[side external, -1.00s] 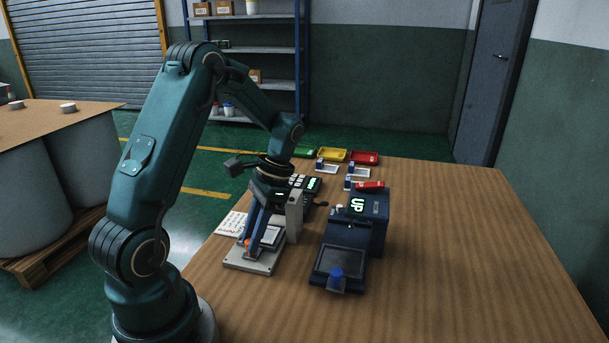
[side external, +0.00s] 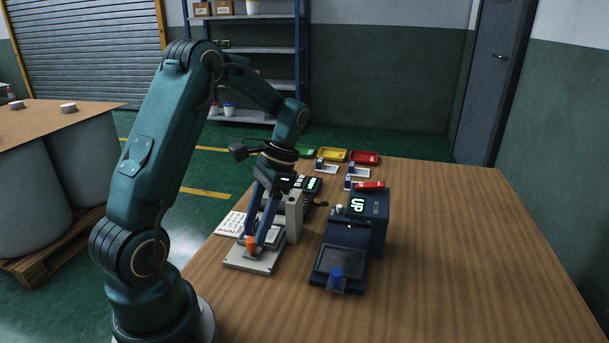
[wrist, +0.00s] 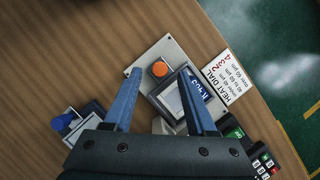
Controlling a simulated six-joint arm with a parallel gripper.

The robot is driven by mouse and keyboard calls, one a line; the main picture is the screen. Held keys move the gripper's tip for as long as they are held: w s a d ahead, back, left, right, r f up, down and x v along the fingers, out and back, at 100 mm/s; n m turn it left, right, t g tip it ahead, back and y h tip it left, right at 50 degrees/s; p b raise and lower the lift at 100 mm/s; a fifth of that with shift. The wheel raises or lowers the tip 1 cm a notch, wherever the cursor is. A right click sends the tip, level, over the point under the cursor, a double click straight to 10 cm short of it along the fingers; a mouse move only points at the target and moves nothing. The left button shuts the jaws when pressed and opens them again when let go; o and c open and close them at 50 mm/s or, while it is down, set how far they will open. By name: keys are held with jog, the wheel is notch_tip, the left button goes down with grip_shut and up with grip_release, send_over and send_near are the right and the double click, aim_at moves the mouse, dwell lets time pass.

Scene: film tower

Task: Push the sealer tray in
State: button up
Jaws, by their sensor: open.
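The sealer is a dark blue machine (side external: 378,222) with a lit "UP" display, in the middle of the side view. Its tray (side external: 325,262) sticks out at the front, with a dark flat top and a blue knob (side external: 337,272) on the front edge. My gripper (side external: 257,236) is open and empty, pointing down over the pale device left of the sealer.
The pale device (side external: 240,262) carries an orange knob (side external: 251,242) and a small screen (wrist: 188,98). A "HEAT DIAL" card (wrist: 228,80) lies beside it. Yellow (side external: 333,155) and red (side external: 364,158) trays stand behind. The table right of the sealer is clear.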

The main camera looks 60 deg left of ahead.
aim_at(251, 240)
jog(key=shift+v, duration=1.3)
jog(key=m+y, duration=0.1)
jog(key=m, duration=0.1)
jog(key=s+m+t+y, duration=0.1)
jog(key=m, duration=0.2)
jog(key=d+m, duration=0.1)
jog(key=m, duration=0.1)
jog(key=shift+s+r+m+y, duration=0.15)
jog(key=shift+s+m+y, duration=0.05)
jog(key=shift+m+y, duration=0.2)
jog(key=m, duration=0.1)
jog(key=m+t, duration=0.1)
jog(key=m, duration=0.1)
jog(key=shift+s+d+y, duration=0.2)
jog(key=shift+s+y, duration=0.05)
jog(key=shift+y, duration=0.05)
jog(key=m, duration=0.2)
jog(key=m+t, duration=0.1)
jog(key=m, duration=0.1)
jog(key=d+m+t+y, duration=0.1)
jog(key=m, duration=0.1)
jog(key=shift+s+m, duration=0.3)
jog(key=shift+s, duration=0.05)
jog(key=shift+f+m, duration=0.3)
jog(key=shift+f, duration=0.3)
jog(key=shift+x, duration=2.15)
